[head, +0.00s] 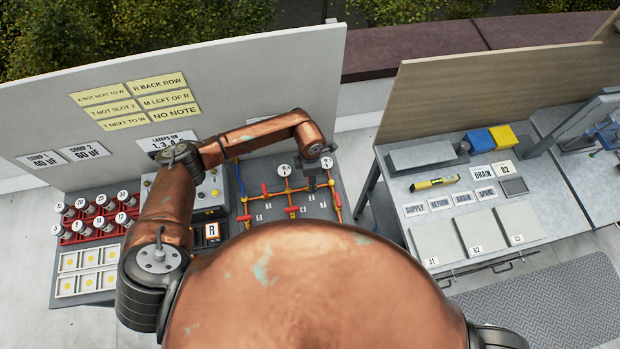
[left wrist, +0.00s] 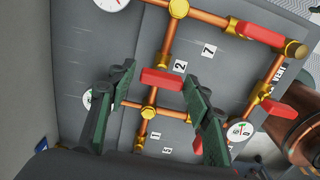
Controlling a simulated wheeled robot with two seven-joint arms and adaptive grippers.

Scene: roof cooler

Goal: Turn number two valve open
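The number two valve has a red bar handle (left wrist: 161,82) on a copper pipe, beside a white label "2" (left wrist: 180,66) in the left wrist view. The handle lies roughly across the picture, crosswise to its pipe. My left gripper (left wrist: 157,77) is open, with its dark green fingertips on either side of the handle in the picture. I see no clear contact, and cannot tell the remaining depth. In the head view my left arm reaches over to the pipe panel (head: 315,206), and its forearm hides part of it. My right gripper is not in view.
Other red handles sit close by, one at the top (left wrist: 260,33) and one at the right (left wrist: 288,117). Round gauges, one at the top (left wrist: 110,3), stand among the pipes. In the head view a grey bench (head: 470,215) with labels and plates stands to the right.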

